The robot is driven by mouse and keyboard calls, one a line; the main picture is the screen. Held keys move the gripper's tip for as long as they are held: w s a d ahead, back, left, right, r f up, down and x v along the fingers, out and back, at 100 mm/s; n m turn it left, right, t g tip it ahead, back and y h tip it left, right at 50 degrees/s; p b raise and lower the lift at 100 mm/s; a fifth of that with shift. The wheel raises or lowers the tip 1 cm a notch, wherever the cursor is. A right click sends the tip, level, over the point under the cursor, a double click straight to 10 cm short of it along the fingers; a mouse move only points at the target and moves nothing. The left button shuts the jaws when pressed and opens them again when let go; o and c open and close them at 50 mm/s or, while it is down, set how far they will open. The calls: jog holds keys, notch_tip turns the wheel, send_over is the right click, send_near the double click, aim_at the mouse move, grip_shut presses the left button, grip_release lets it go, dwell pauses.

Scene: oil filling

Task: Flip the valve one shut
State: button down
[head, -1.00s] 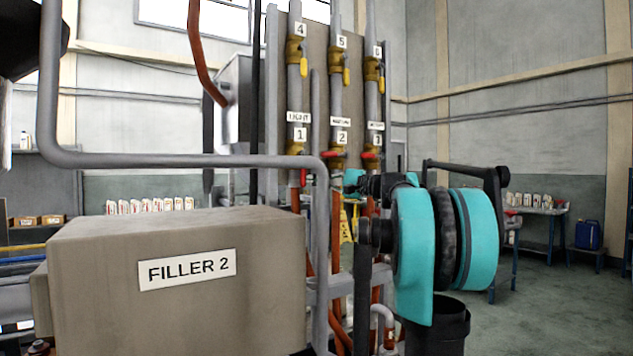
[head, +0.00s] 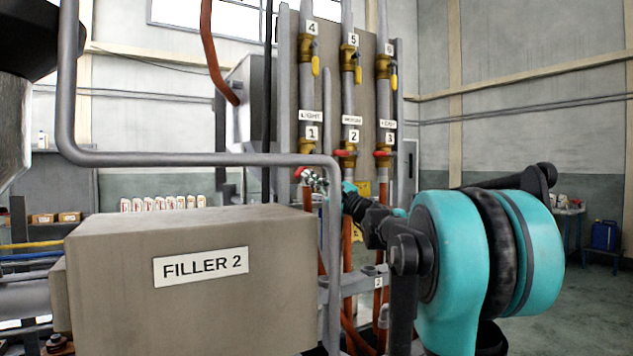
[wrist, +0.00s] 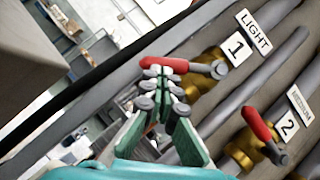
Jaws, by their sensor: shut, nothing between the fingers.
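Valve one is a brass valve (wrist: 205,72) under the label "1" on the LIGHT pipe. Its red handle (wrist: 165,64) is tilted, partway between along the pipe and across it. The handle's red end also shows in the head view (head: 300,172). My gripper (wrist: 160,76) is shut and empty, with its fingertips against or very close to the handle's free end. In the head view my gripper (head: 317,181) is just right of the handle. The valve's body is partly hidden in the head view by the grey pipe and my gripper.
Valve two (wrist: 245,150) is beside valve one, its red handle across the pipe. Valve three (head: 384,156) is farther right. Yellow-handled valves sit above. A bent grey pipe (head: 210,160) and the FILLER 2 box (head: 190,300) stand in front on the left.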

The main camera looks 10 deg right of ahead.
jog(key=s+a+r+m+t+h, duration=0.1)
jog(key=a+r+m+t, duration=0.1)
jog(key=a+r+m, duration=0.1)
jog(key=shift+s+a+r+m, duration=0.3)
jog(key=shift+a+r+m, duration=0.15)
jog(key=shift+r, duration=0.2)
jog(key=shift+a+r, duration=0.1)
dwell(0.4)
jog(key=s+d+f, duration=0.4)
jog(key=s+f, duration=0.4)
jog(key=f, duration=0.1)
jog(key=shift+s+f, duration=0.15)
jog(key=shift+f, duration=0.1)
dwell(0.4)
